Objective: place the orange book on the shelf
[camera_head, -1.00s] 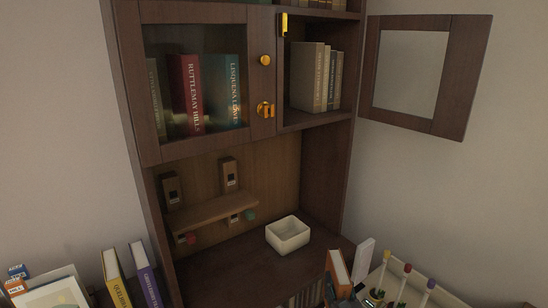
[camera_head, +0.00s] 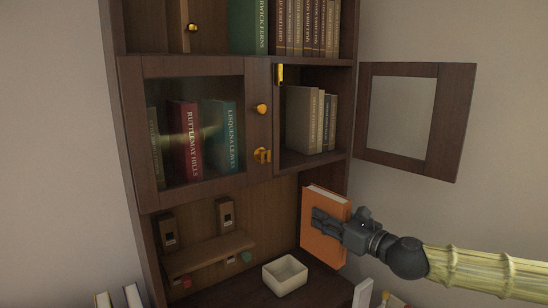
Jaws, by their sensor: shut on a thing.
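The orange book (camera_head: 315,240) is upright and slightly tilted, held in the air at the right front of the wooden cabinet. My gripper (camera_head: 330,222) is shut on it, with the fingers across its near cover. The open compartment shelf (camera_head: 287,160) is above and left of the book and has several beige and brown books (camera_head: 310,120) standing in it. A small wooden ledge shelf (camera_head: 208,254) is lower left. The lower part of the cabinet behind the book is hidden.
The cabinet's glass door (camera_head: 194,130) is closed, with several books behind it. An open framed door (camera_head: 412,115) stands out at the right. A white square bowl (camera_head: 285,276) sits on the cabinet's lower surface, below and left of the book.

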